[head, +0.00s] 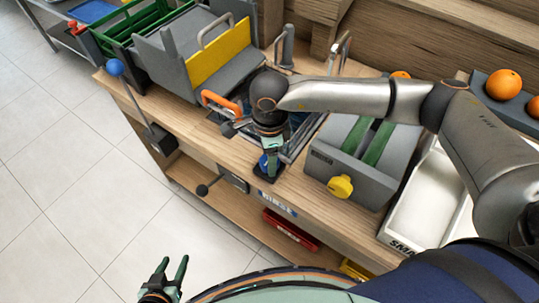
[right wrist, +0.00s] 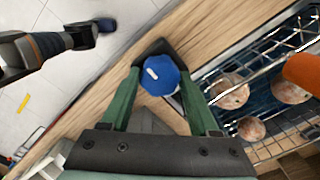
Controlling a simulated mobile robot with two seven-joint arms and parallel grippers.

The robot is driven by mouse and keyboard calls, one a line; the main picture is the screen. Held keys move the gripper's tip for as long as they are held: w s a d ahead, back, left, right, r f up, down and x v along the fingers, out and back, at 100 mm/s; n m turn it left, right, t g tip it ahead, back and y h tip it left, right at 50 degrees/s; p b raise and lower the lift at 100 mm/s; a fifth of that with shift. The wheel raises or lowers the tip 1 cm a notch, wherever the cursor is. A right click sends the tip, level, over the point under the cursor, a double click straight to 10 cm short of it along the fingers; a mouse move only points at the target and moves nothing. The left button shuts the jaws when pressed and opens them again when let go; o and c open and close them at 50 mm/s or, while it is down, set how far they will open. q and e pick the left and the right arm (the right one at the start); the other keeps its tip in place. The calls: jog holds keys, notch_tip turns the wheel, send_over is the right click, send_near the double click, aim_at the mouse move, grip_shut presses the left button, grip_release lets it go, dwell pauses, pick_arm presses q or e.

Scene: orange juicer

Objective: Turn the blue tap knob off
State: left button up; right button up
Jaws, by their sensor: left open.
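The blue tap knob (right wrist: 160,76) with a white mark is on the bench's front edge in the right wrist view. It also shows small and partly covered below my right gripper in the head view (head: 265,165). The green fingers of my right gripper (right wrist: 161,84) stand on both sides of the knob, very close to it. I cannot tell whether they press on it. My left gripper (head: 174,271) is open and empty, low in the head view, over the floor and away from the bench.
A wire basket (right wrist: 255,110) with several round fruits is beside my right gripper. The floor at left is clear.

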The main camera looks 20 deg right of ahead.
jog(key=c, duration=0.8)
